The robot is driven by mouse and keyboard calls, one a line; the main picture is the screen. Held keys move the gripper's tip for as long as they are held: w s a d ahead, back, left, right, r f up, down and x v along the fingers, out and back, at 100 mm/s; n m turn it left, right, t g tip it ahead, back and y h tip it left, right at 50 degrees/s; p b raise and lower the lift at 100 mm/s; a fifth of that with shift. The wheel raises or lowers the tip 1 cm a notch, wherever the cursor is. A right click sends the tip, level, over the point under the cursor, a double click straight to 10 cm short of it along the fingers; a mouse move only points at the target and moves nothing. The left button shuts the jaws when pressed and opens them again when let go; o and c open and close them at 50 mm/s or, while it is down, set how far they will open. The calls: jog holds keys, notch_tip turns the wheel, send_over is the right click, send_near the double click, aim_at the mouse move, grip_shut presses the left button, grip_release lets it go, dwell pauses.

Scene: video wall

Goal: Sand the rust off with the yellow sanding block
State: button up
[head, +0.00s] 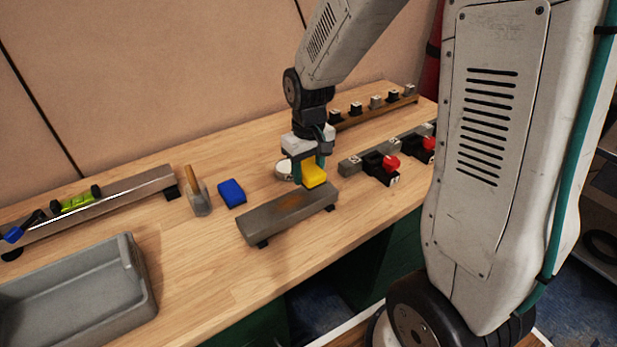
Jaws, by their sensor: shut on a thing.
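The yellow sanding block (314,174) is held in my gripper (309,166), which points down and is shut on it. The block is over the right part of a grey metal bar (262,222) on dark feet. I cannot tell whether the block touches the bar. The patch may continue under the block, where I cannot see.
A blue block (232,193) and a wooden-handled tool (197,193) stand left of the bar. A grey bin (75,295) is at the front left. A rail with coloured tools (110,194) lies behind it. Red-knobbed black devices (381,165) stand to the right.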

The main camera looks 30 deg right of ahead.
jog(key=shift+r, duration=1.4)
